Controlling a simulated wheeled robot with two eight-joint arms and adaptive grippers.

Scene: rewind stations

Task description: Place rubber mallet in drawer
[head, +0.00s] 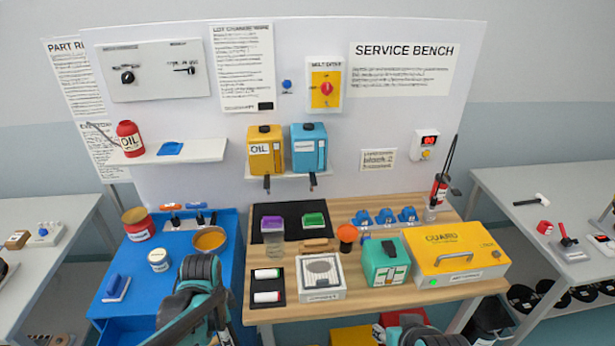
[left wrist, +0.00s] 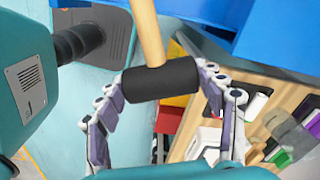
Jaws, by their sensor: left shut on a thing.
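The rubber mallet (left wrist: 160,80) has a black cylindrical head and a pale wooden handle that runs up out of the left wrist view. My left gripper (left wrist: 163,82) is shut on the mallet's head, one finger at each end. In the head view my left arm covers the front right corner of the blue cabinet (head: 190,248); the mallet does not show there. Part of a blue drawer (head: 130,330) shows below the cabinet top at the bottom edge. Blue panels (left wrist: 195,10) also show behind the mallet in the left wrist view. My right gripper is out of view.
The cabinet top holds a red can (head: 138,225), an orange bowl (head: 209,239) and a blue-handled brush (head: 116,288). The wooden bench (head: 345,296) to the right carries a white scale-like box (head: 320,278), a green box (head: 386,262) and a yellow case (head: 456,255).

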